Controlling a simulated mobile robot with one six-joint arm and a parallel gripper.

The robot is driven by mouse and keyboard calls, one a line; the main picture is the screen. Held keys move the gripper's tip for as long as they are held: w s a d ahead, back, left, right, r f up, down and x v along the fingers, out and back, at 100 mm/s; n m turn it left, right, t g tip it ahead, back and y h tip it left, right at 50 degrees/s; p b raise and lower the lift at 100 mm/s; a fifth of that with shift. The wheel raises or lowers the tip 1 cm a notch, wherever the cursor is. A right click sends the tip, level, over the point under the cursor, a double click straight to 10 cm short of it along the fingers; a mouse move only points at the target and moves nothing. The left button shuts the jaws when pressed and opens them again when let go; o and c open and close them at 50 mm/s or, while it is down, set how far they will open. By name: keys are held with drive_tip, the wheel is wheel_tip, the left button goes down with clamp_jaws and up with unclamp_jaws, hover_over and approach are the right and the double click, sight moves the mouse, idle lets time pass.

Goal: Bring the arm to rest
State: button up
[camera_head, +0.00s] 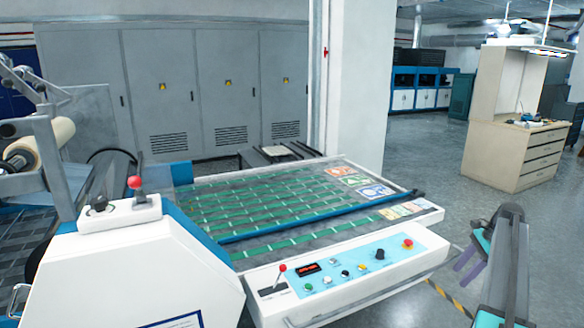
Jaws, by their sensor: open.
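My arm is at the lower right of the head view, folded with a dark link running down out of the picture. My gripper (466,267) is low beside the right end of the machine's control panel, with its two purple fingers pointing down and left. The fingers are apart, and nothing shows between them. The gripper appears clear of the machine, over the floor.
A laminating machine (335,275) with a control panel and a green-striped bed fills the middle and left. A roll (55,143) sits at far left. Grey cabinets (190,80) stand behind. A wooden desk (515,150) stands at right; open floor (425,165) lies between.

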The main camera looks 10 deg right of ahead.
drive_tip(key=a+f+n+g, duration=0.2)
drive_tip(key=a+f+n, duration=0.3)
drive_tip(key=a+f, duration=1.4)
drive_tip(key=s+a+f+n+g+b, duration=0.1)
drive_tip(key=s+a+f+n, duration=0.2)
drive_tip(key=a+f, duration=0.45)
drive_tip(key=s+a+f+n+g+b, duration=0.1)
drive_tip(key=s+a+f+n, duration=0.15)
drive_tip(key=a+f, duration=0.5)
drive_tip(key=s+a+f+n+g+h, duration=0.2)
drive_tip(key=s+a+f+n, duration=0.45)
drive_tip(key=s+a, duration=0.7)
drive_tip(key=s+a+f+n+h, duration=0.1)
drive_tip(key=s+a+f+n, duration=0.2)
drive_tip(key=s, duration=0.5)
drive_tip(key=s+a+f+n+g+h+b, duration=0.1)
drive_tip(key=s+a+f+n, duration=0.1)
drive_tip(key=s+a+f, duration=0.2)
drive_tip(key=s, duration=0.3)
drive_tip(key=shift+s+a+n+g, duration=0.3)
drive_tip(key=shift+s+a+n, duration=0.05)
drive_tip(key=shift+n, duration=0.05)
